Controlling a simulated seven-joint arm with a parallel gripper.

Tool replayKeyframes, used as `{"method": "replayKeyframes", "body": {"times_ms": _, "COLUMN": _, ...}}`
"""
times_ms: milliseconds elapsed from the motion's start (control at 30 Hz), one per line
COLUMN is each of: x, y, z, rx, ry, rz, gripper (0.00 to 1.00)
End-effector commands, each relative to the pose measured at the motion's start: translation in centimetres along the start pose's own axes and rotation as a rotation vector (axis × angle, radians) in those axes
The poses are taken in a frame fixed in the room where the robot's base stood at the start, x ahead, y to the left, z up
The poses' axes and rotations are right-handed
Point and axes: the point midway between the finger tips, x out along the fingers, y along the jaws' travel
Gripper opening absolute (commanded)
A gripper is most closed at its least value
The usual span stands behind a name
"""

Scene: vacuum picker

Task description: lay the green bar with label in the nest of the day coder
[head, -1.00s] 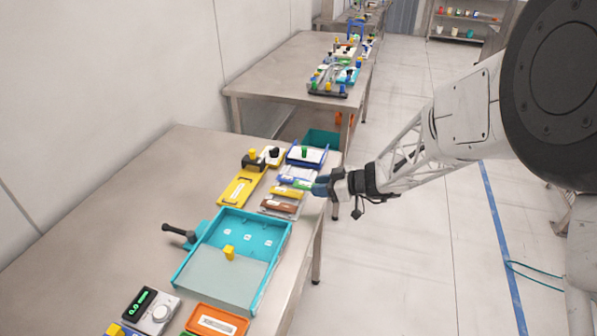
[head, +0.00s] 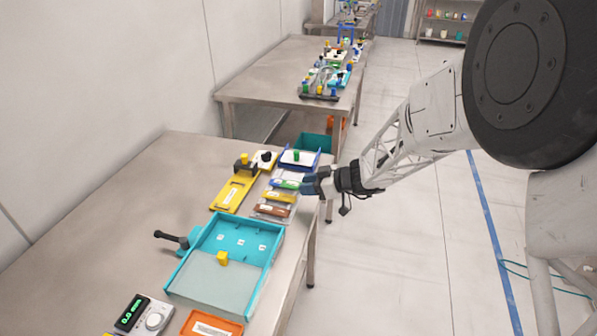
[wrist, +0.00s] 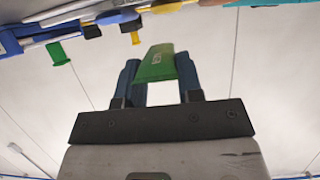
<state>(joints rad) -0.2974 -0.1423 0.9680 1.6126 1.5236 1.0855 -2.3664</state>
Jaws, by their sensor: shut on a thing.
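The green bar (wrist: 157,64) is between the two blue fingers of my gripper (wrist: 160,75) in the wrist view, and a pale label mark shows on it. My gripper (head: 308,186) is shut on this bar. In the head view, the green bar (head: 289,184) shows at the fingertips, at the right edge of the near table, by a rack of coloured bars. A long yellow fixture (head: 230,196) with a pale strip and a black-and-yellow head lies left of the rack. It looks like the day coder, but I cannot read any marking.
A yellow bar (head: 279,198) and a brown bar (head: 272,209) lie in the rack. A blue tray (head: 299,160) stands behind it. A teal tray (head: 272,251) with a yellow block and a black-handled tool (head: 172,238) are nearer. Bare tabletop lies at the left.

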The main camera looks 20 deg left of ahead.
Motion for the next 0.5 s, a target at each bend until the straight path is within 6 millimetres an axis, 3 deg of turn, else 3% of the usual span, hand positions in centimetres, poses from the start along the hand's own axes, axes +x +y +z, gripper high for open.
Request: {"method": "replayKeyframes", "body": {"times_ms": 500, "x": 2.9, "y": 5.3, "z": -0.6, "rx": 0.000, "ry": 0.000, "rz": 0.000, "gripper": 0.11}}
